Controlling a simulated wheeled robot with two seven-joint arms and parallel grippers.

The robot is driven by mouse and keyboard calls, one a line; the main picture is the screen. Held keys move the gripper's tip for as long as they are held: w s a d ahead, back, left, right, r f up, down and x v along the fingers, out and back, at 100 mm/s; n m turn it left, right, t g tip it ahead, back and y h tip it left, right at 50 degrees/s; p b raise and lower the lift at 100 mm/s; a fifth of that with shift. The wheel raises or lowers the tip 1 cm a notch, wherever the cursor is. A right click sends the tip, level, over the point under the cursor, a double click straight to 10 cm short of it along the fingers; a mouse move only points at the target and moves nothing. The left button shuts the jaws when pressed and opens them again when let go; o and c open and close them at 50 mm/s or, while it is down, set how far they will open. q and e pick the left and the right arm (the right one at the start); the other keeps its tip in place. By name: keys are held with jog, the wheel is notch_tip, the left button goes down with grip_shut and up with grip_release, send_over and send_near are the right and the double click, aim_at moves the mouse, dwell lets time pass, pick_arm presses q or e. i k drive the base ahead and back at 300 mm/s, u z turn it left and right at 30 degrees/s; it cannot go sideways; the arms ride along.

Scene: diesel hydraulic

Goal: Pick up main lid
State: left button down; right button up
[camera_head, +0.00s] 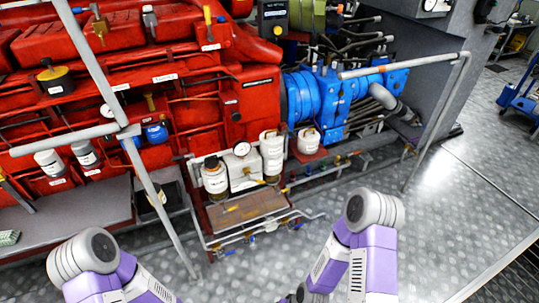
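No part is clearly recognisable as the main lid from this distance. A flat brown panel (248,208) lies in a red frame low in front of the engine. A round dark cap with a yellow knob (53,76) sits on the red engine (180,60) at the upper left. My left arm (95,262) and my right arm (365,230) show at the bottom, both apart from the engine. Their grippers are outside the picture or too hidden to make out.
Grey handrails (150,180) stand before the engine at the left, with another rail (435,135) at the right. White canisters (271,152) stand by the brown panel. A blue pump-like unit (325,97) joins the engine. Metal floor (440,215) is clear at the right.

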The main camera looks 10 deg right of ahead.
aim_at(308, 139)
jog(key=z, duration=1.1)
jog(key=i, duration=0.8)
jog(key=u, duration=0.05)
